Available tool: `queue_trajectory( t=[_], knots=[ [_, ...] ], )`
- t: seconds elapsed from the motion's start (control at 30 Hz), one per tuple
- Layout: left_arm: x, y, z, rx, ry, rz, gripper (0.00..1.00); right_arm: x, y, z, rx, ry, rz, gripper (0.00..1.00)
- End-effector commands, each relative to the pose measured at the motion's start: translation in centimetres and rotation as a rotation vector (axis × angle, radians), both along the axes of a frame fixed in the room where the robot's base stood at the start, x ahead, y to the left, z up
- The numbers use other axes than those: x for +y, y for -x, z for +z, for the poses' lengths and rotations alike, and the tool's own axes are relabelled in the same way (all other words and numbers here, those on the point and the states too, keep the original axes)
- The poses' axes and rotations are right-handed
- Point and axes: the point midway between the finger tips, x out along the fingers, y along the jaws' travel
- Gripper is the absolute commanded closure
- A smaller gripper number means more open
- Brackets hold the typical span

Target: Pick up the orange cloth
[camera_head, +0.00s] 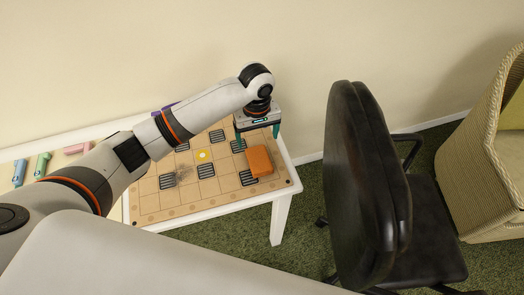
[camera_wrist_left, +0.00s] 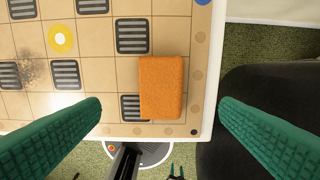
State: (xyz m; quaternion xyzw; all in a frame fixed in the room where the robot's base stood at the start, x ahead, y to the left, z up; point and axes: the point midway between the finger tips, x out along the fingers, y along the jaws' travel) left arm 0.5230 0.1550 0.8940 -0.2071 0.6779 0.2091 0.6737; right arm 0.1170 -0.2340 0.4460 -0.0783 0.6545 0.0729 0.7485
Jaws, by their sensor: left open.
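The orange cloth (camera_head: 259,161) is a flat, folded-looking rectangular block lying on the patterned board on the white table, near its right end. In the left wrist view the orange cloth (camera_wrist_left: 162,88) lies between and beyond the two green fingers, partly over a striped square. My left gripper (camera_head: 258,135) is open, above and just behind the cloth in the head view, with nothing between its fingers. In the wrist view the left gripper (camera_wrist_left: 160,112) has its fingers wide apart.
The white table (camera_head: 283,207) carries a tan board (camera_head: 150,205) with striped squares and a yellow ring (camera_head: 204,155). Blue (camera_head: 19,172), green (camera_head: 42,164) and pink (camera_head: 77,148) items lie at left. A black chair (camera_head: 360,190) stands close to the table's right; a wicker seat (camera_head: 485,165) is beyond.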

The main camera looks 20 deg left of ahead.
Motion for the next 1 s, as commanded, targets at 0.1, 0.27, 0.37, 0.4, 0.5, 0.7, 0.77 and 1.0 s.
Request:
queue_trajectory(
  t=[0.1, 0.27, 0.37, 0.4, 0.5, 0.7, 0.77, 1.0],
  knots=[
    [0.0, 0.1, -2.3, 0.003, -0.002, 0.0, 0.15, -0.2, 3.4, 0.0, 0.05, 0.004, 0.0, 0.57],
    [0.0, 0.0, -4.2, 0.0, 0.0, -0.001, 0.15, -0.3, 6.0, 0.0, 0.09, 0.007, 0.0, 0.57],
    [-0.1, 0.0, -4.8, 0.0, 0.0, -0.002, 0.15, -0.3, 5.5, 0.1, 0.081, 0.006, 0.0, 0.57],
    [-0.1, 0.0, -5.1, 0.0, 0.0, -0.002, 0.15, -0.3, 4.8, 0.2, 0.072, 0.006, 0.0, 0.57],
    [-0.3, 0.0, -6.3, 0.001, -0.002, -0.003, 0.15, -0.1, 2.7, 0.6, 0.04, 0.003, 0.001, 0.57],
    [-0.4, -0.1, -9.2, -0.001, -0.001, -0.003, 0.15, 0.0, 1.7, 0.8, 0.022, 0.001, 0.001, 0.57],
    [-0.4, -0.1, -9.6, -0.001, -0.001, -0.003, 0.15, -0.1, 2.0, 0.8, 0.027, 0.002, 0.001, 0.57],
    [-0.5, -0.1, -9.9, -0.003, 0.001, -0.004, 0.15, -0.1, 3.6, 0.7, 0.052, 0.003, 0.001, 0.57]
  ],
)
